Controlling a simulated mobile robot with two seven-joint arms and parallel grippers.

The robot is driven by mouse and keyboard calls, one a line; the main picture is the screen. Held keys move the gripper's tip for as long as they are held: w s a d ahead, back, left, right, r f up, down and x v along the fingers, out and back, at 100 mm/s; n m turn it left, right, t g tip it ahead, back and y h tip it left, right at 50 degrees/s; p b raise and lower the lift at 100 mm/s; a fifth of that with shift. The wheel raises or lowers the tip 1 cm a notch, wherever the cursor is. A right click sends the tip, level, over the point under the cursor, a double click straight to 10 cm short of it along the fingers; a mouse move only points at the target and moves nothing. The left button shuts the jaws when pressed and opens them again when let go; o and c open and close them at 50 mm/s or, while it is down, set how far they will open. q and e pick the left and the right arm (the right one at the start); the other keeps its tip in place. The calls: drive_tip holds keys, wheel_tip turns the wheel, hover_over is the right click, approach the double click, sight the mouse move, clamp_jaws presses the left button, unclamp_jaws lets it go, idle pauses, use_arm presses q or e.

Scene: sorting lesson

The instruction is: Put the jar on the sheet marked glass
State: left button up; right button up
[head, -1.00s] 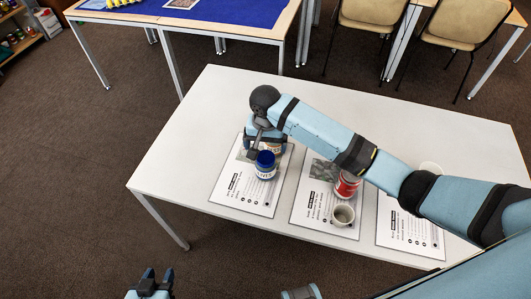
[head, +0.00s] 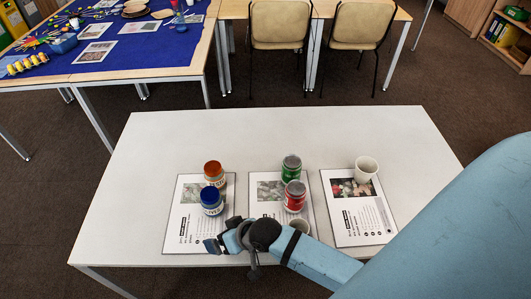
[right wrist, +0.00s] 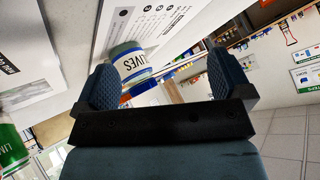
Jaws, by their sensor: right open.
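A jar with a blue lid (head: 211,201) stands upright on the left sheet (head: 178,240). A jar with an orange lid (head: 214,173) stands just behind it on the same sheet. My right gripper (head: 209,245) is low near the front edge of that sheet, nearer to me than the blue-lidded jar. In the right wrist view, my open right gripper (right wrist: 163,79) has the blue-lidded jar (right wrist: 127,66) ahead between its fingers, with a gap visible. The sheets' printed words are too small to read in the head view. My left gripper is out of view.
A white cup (head: 366,169) stands on the right sheet (head: 358,222). The table's back (head: 270,125) is clear.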

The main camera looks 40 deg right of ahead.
drive_tip(key=s+d+f+n+t, duration=0.1)
drive_tip(key=s+d, duration=0.1)
drive_tip(key=s, duration=0.1)
drive_tip(key=s+d+n+t+h, duration=0.1)
drive_tip(key=s+d, duration=0.1)
drive_tip(key=s, duration=0.1)
drive_tip(key=s+d+f+t, duration=0.1)
drive_tip(key=s+d, duration=0.1)
drive_tip(key=s, duration=0.2)
drive_tip(key=shift+s+f+n, duration=0.1)
drive_tip(key=shift+f+n, duration=0.2)
drive_tip(key=shift+n, duration=0.1)
drive_tip(key=shift+r, duration=0.1)
